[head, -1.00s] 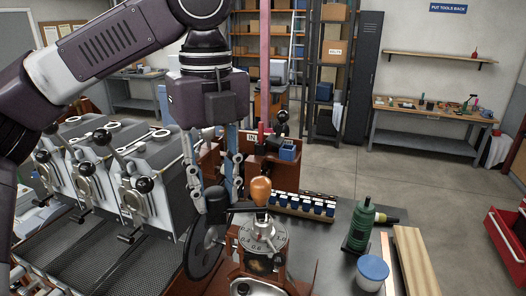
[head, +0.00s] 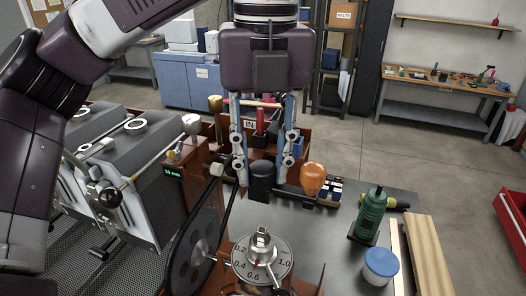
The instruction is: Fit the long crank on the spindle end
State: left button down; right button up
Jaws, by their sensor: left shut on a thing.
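My left gripper (head: 264,181) points down in the middle of the head view, with its two fingers on either side of the crank's black hub. It is shut on the crank, whose dark arm runs right to an orange knob (head: 313,179). The crank appears behind or above the round dial (head: 244,263), with a gap in the picture between them. An upright metal stub (head: 262,239), seemingly the spindle end, stands at the dial's centre. The exact height of the crank over the stub is hard to tell. My right gripper is not in view.
A black wheel (head: 192,257) stands left of the dial, beside grey roaster units (head: 140,165). A brown tray marked IN lies behind the gripper. On the right are a green bottle (head: 370,217), a blue-lidded jar (head: 380,264) and a wooden board (head: 428,250).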

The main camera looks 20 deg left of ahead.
aim_at(262, 188)
pick_arm(q)
jog(key=shift+s+d+r, duration=0.2)
jog(key=shift+s, duration=0.6)
jog(key=shift+s+f, duration=0.1)
jog(key=shift+f, duration=0.45)
jog(key=f, duration=0.1)
jog(key=w+f+b, duration=0.1)
jog(key=shift+a+f, duration=0.1)
jog(key=shift+f, duration=0.2)
jog(key=shift+f+b, duration=0.35)
jog(key=shift+s+f, duration=0.1)
jog(key=shift+f, duration=0.15)
jog(key=shift+s+f, duration=0.1)
jog(key=shift+f, duration=0.4)
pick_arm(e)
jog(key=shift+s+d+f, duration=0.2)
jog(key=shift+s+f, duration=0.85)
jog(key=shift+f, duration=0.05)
